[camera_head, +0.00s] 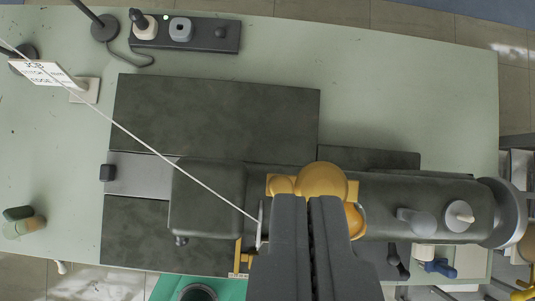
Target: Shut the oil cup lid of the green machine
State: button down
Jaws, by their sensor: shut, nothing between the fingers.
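The green machine (205,200), a dark sewing machine, lies across the table with its arm running right to a grey handwheel (505,212). Yellow brass parts, which look like the oil cup and its lid (322,178), sit on top of its arm near the middle. A rounded brass edge (356,218) also shows just right of my fingers. My gripper (309,200) comes in from the bottom, shut and empty, its tips over or against the brass parts. The fingers hide part of the brass, so contact and the lid's angle cannot be told.
A white thread (140,138) runs from the upper left to the machine's head. A switch box (208,36) and a label card (47,75) are at the back. A blue-handled tool (440,268) lies lower right. The table's back right is clear.

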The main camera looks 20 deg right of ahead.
notch_tip(320, 180, down, 14)
jog(key=w+a+n+g+p, duration=0.1)
jog(key=w+n+g+p, duration=0.1)
jog(key=p, duration=0.6)
jog(key=shift+w+n+g+y, duration=0.35)
jog(key=shift+n+g+y, duration=0.05)
jog(key=shift+g, duration=0.3)
jog(key=shift+d, duration=0.1)
